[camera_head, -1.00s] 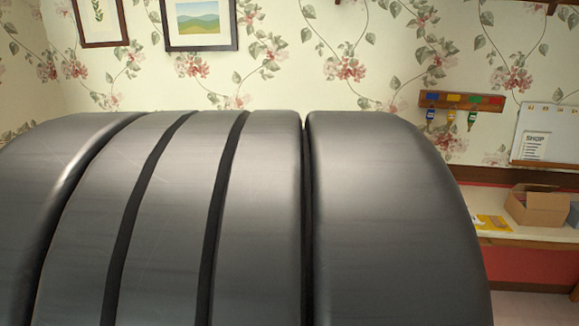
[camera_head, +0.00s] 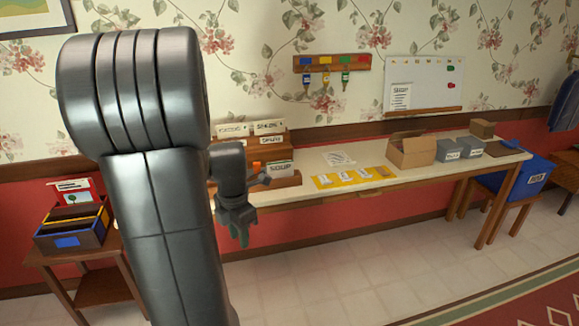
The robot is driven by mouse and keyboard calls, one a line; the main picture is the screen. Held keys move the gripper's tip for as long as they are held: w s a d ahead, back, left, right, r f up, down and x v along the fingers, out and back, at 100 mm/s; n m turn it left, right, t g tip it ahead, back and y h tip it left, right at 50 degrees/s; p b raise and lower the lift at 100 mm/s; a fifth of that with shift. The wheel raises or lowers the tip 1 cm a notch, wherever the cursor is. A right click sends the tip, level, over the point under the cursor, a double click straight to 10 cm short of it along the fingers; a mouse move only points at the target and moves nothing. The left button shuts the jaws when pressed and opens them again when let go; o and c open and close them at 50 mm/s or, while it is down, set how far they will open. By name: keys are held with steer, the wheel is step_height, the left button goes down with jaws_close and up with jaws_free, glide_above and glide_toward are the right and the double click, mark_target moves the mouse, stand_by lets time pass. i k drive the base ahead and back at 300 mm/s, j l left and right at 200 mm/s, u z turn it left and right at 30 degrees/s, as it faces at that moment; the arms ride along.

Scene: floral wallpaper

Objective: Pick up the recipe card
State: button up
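Several white cards with printed words stand in a stepped wooden rack (camera_head: 287,182) on the left end of the long table. I cannot tell for sure which is the recipe card. My gripper (camera_head: 240,238) hangs pointing down in front of the table's left end, below and left of the rack, apart from the cards. It looks empty, but its finger gap is too small to judge. My arm hides the rack's left side.
The long table (camera_head: 400,181) also holds a yellow mat (camera_head: 335,181) with small items, an open cardboard box (camera_head: 411,150) and grey bins (camera_head: 459,149). A low side table (camera_head: 98,290) with a file box stands left. A whiteboard (camera_head: 425,80) hangs above.

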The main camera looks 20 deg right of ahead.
mark_target(280, 169)
steer(key=i+z, duration=0.25)
steer(key=i, duration=0.25)
steer(key=i+z, duration=0.2)
steer(key=i, duration=0.3)
steer(key=i+j+z, duration=0.1)
steer(key=i+z, duration=0.15)
steer(key=i, duration=0.25)
steer(key=i+j+z, duration=0.25)
steer(key=i, duration=0.2)
